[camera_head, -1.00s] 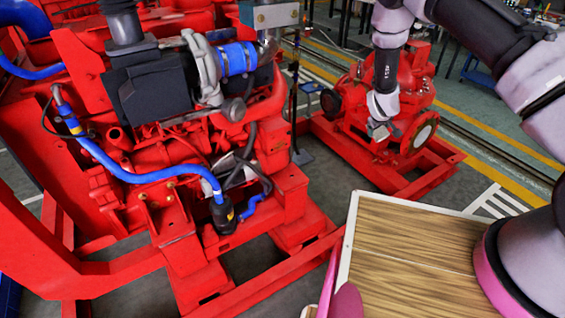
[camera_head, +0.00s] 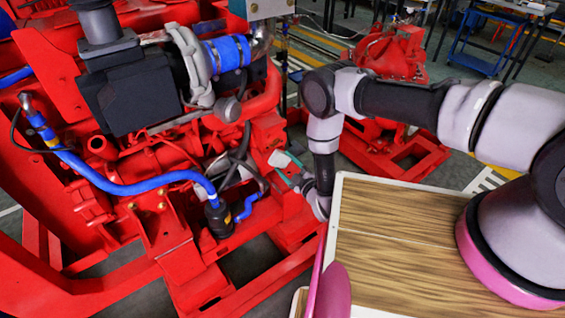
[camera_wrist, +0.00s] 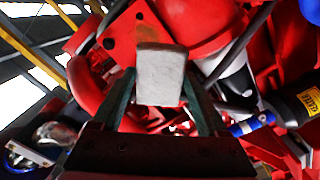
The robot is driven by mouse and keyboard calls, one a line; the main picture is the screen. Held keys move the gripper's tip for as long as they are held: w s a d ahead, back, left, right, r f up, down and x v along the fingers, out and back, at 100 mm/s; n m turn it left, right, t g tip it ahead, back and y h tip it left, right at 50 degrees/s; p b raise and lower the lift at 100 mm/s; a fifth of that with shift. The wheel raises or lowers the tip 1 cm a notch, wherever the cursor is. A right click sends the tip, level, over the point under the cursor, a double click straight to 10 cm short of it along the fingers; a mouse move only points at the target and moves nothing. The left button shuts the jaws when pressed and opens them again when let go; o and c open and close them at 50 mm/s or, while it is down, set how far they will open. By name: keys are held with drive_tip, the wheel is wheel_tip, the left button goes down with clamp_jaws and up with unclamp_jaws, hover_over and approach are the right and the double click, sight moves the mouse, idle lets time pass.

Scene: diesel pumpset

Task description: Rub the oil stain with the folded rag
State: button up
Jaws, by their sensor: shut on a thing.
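The folded rag (camera_wrist: 160,78) is a pale grey-white pad held between the two dark green fingers of my gripper (camera_wrist: 162,100) in the wrist view. In the head view the rag (camera_head: 280,158) shows small and pale at the tip of my gripper (camera_head: 289,172), beside the red engine's (camera_head: 170,165) right side. My gripper is shut on the rag. Red engine parts lie behind the rag in the wrist view; I cannot tell whether it touches them.
A blue hose (camera_head: 130,177) and a black fitting (camera_head: 219,218) are left of my gripper. A red pump (camera_head: 390,55) stands behind my arm. A wood-topped surface (camera_head: 400,260) is at the lower right. Grey floor shows between the red frames.

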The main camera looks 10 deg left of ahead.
drive_tip(key=shift+w+a, duration=0.1)
drive_tip(key=shift+a, duration=0.4)
drive_tip(key=shift+x, duration=2.55)
drive_tip(key=shift+w+a, duration=0.5)
drive_tip(key=shift+w+d, duration=0.65)
drive_tip(key=shift+w, duration=0.05)
drive_tip(key=shift+w+d, duration=0.7)
drive_tip(key=shift+w, duration=0.15)
clamp_jaws()
drive_tip(key=shift+w+d+r, duration=0.15)
drive_tip(key=shift+w+d, duration=0.2)
drive_tip(key=shift+w, duration=0.1)
drive_tip(key=shift+w+d, duration=0.95)
drive_tip(key=shift+w, duration=0.25)
drive_tip(key=shift+w+a, duration=0.1)
drive_tip(key=shift+w, duration=0.05)
